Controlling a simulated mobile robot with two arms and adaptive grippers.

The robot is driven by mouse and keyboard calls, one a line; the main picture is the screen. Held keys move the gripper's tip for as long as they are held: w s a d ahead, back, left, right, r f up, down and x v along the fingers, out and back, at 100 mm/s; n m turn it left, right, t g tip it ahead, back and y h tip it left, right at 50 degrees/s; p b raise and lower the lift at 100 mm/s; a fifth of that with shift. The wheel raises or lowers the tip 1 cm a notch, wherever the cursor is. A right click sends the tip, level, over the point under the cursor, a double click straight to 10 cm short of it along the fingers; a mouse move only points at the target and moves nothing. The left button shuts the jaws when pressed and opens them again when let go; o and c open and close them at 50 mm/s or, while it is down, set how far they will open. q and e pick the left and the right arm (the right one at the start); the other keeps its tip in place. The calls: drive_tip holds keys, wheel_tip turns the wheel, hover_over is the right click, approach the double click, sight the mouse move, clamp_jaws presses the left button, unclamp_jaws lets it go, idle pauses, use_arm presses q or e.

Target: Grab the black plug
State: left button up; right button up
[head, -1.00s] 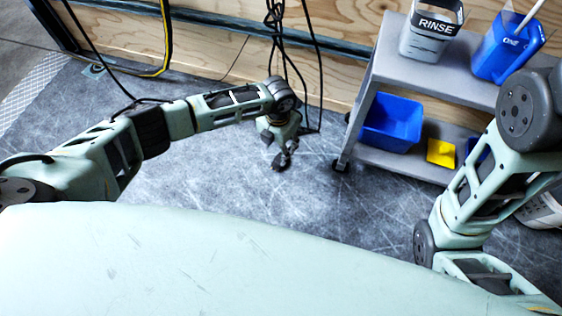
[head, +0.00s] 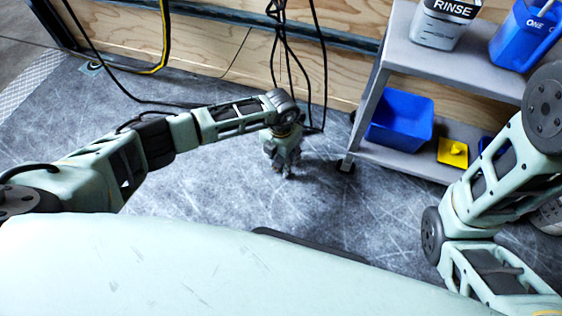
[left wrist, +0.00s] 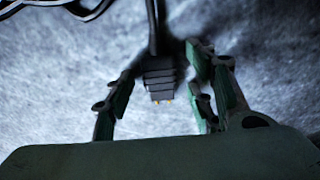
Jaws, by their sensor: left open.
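The black plug (left wrist: 159,77) hangs from its black cable in the left wrist view, with its brass prongs toward my palm. My left gripper (left wrist: 165,82) is open, with fingers on the left and right of the plug. Gaps show between the plug and the fingers, so it does not look held. In the head view my left gripper (head: 284,168) points down in front of the hanging cables, and the plug cannot be made out there. My right arm shows at the right of the head view, but its gripper is out of view.
Black cables (head: 281,45) hang by the plywood wall (head: 215,45) and coil near the floor. A grey cart (head: 373,105) at right holds a RINSE container (head: 437,30), a blue jug (head: 522,38), a blue bin (head: 400,120) and a yellow item (head: 453,152). Open floor lies around my left gripper.

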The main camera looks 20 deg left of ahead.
use_arm(q)
drive_tip(key=c, duration=1.3)
drive_tip(key=shift+o, duration=0.2)
drive_tip(key=shift+r, duration=0.1)
